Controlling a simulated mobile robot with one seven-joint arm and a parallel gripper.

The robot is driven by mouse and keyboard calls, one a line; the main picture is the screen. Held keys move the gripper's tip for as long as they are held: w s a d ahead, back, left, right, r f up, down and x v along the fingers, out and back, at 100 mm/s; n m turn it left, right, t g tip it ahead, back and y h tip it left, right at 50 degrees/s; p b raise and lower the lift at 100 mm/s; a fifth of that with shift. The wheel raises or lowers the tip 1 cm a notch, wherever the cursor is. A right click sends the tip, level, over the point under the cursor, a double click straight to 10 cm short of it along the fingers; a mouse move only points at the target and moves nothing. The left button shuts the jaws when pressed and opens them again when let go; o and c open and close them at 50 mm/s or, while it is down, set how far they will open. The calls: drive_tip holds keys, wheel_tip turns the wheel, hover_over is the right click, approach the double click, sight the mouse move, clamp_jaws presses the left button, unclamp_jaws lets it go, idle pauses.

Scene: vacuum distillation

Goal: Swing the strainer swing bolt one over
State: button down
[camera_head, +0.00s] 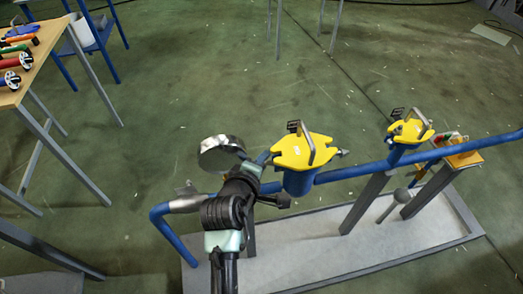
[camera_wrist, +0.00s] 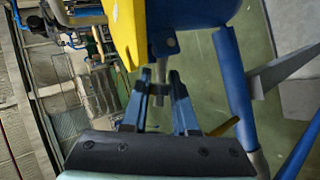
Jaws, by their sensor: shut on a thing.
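The strainer is a blue upright body (camera_head: 299,182) with a yellow lid (camera_head: 303,151) and a metal bar handle over it. In the wrist view the yellow lid (camera_wrist: 131,28) fills the top middle. My gripper (camera_wrist: 160,88) is shut on a grey metal swing bolt (camera_wrist: 161,70), just beside the lid's edge. In the head view my gripper (camera_head: 264,160) is at the lid's left side, and the held bolt is hidden there. Another bolt (camera_head: 342,153) sticks out at the lid's right side. I cannot tell the bolts' numbers.
A blue pipe (camera_head: 352,171) runs through the strainer to a second yellow-lidded unit (camera_head: 410,129) at right. A round silver-rimmed gauge-like thing (camera_head: 221,153) is close to my arm. A grey tray (camera_head: 318,238) lies below. A wooden table (camera_head: 37,66) with tools stands at left; open floor lies behind.

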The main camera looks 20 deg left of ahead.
drive_tip(key=shift+r+m+g+y+p, duration=0.15)
drive_tip(key=shift+m+g+y+p, duration=0.15)
drive_tip(key=shift+p, duration=0.55)
drive_tip(key=c, duration=0.9)
unclamp_jaws()
drive_tip(key=shift+c, duration=0.2)
